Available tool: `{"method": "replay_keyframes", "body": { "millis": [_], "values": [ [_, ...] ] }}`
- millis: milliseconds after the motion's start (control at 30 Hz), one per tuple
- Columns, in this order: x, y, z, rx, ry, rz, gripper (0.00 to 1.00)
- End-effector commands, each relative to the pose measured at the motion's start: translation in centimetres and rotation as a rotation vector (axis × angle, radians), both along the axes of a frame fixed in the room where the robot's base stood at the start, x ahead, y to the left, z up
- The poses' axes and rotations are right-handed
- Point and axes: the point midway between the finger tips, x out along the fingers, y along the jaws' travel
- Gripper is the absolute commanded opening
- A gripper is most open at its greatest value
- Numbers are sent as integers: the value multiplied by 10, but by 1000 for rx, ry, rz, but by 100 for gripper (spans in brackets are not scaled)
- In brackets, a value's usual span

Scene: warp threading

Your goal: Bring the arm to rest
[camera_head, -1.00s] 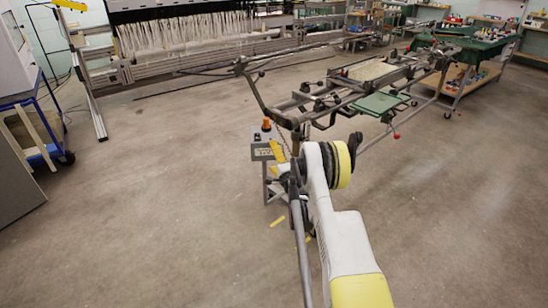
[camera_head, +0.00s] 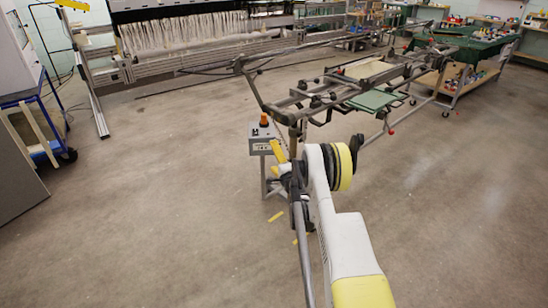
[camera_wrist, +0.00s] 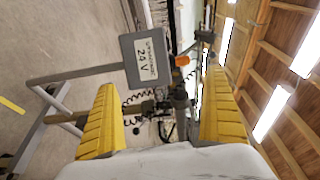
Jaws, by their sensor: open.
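My gripper (camera_wrist: 160,82) shows in the wrist view as two yellow ribbed fingers set wide apart, with nothing held between them. A grey box labelled 24 V (camera_wrist: 147,60) with an orange lamp (camera_wrist: 182,60) stands beyond the fingers. In the head view my arm reaches forward from the lower right, and a yellow finger (camera_head: 279,151) shows beside the grey box (camera_head: 262,141). The far end of my gripper is partly hidden behind my arm. I cannot tell the exact gap between finger and box.
A metal frame carriage (camera_head: 335,95) with a green board (camera_head: 372,101) stands just beyond my arm. A loom with white warp threads (camera_head: 190,32) is at the back. A blue cart (camera_head: 35,110) is at left, a green-topped bench (camera_head: 455,45) at right.

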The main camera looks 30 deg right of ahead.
Motion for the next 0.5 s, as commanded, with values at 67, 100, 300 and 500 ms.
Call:
{"method": "replay_keyframes", "body": {
  "millis": [67,100,300,500],
  "values": [
    [0,0,0,0,0,0,100],
    [0,0,0,0,0,0,100],
    [1,1,2,-3,2,3,100],
    [16,37,55,-89,51,79,100]
  ]
}}
